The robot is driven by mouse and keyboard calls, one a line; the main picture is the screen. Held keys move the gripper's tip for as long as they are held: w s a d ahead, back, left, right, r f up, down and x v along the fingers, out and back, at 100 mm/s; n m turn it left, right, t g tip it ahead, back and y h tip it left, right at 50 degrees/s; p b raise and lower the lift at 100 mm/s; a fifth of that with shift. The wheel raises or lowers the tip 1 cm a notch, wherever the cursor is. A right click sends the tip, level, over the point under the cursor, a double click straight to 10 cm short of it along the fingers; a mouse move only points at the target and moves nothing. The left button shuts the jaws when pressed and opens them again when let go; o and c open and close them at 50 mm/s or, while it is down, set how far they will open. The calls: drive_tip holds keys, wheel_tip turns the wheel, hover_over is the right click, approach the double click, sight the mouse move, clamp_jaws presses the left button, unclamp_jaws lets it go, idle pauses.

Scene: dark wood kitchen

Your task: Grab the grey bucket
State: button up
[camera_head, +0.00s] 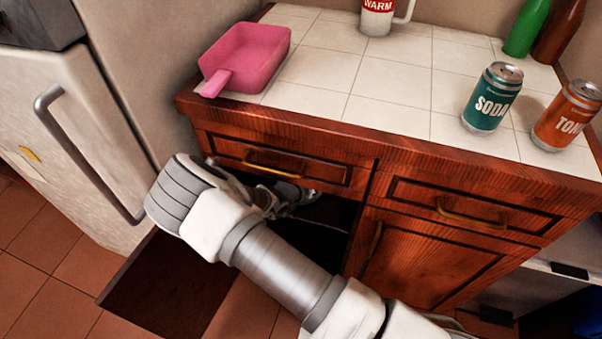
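My arm reaches from the bottom right toward the dark open space under the left drawer. My gripper (292,197) is at the mouth of that space, small and partly hidden by my own wrist. Its fingers are too unclear to tell open from shut. I cannot make out a grey bucket for certain. The inside of the cabinet (322,238) is very dark and partly covered by my arm.
The tiled counter above holds a pink scoop-like container (247,58), a mug (378,14), a soda can (492,98), a tonic can (568,116) and two bottles (527,27). A white fridge (75,120) stands left. A dark brown panel (165,285) is below.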

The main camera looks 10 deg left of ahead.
clamp_jaws()
idle(1.3)
